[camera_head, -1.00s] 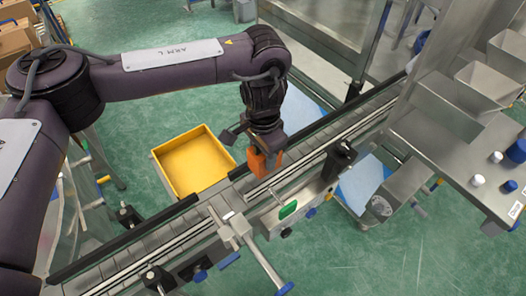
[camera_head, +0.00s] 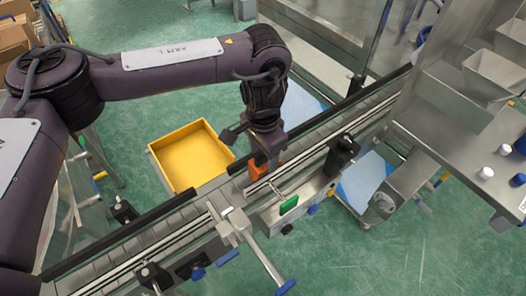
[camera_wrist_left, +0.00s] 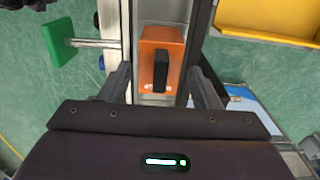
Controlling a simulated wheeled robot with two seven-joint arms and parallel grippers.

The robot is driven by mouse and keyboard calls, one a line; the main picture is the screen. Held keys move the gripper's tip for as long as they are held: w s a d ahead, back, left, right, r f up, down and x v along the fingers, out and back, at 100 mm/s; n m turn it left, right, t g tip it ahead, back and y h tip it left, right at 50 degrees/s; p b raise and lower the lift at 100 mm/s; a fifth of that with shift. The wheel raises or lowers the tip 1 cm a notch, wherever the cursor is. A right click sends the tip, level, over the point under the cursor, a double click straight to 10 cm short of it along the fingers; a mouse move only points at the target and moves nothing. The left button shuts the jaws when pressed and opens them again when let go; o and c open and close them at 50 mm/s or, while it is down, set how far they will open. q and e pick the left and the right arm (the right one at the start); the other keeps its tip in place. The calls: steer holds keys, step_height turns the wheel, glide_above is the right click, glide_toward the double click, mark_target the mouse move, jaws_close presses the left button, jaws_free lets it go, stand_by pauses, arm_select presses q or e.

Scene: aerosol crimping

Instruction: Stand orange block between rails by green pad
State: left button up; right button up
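The orange block (camera_head: 258,168) stands on the conveyor between its rails, a little behind the green pad (camera_head: 288,205). The left wrist view shows the block (camera_wrist_left: 161,52) with a dark bar on its face, and the green pad (camera_wrist_left: 66,42) off to its left. My left gripper (camera_head: 267,150) is over the block. In the wrist view its two fingers (camera_wrist_left: 162,88) are spread on either side, with narrow gaps to the block. The block's lower part is hidden in the head view. My right gripper is not in view.
A yellow bin (camera_head: 193,158) stands behind the conveyor (camera_head: 150,240). Clamps and a rod (camera_head: 262,262) stick out at the front rail. A steel machine with hoppers (camera_head: 497,75) rises at the right.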

arm_select(q)
steer(key=shift+o, duration=1.2)
steer(key=shift+r+b, duration=0.5)
steer(key=shift+r, duration=3.35)
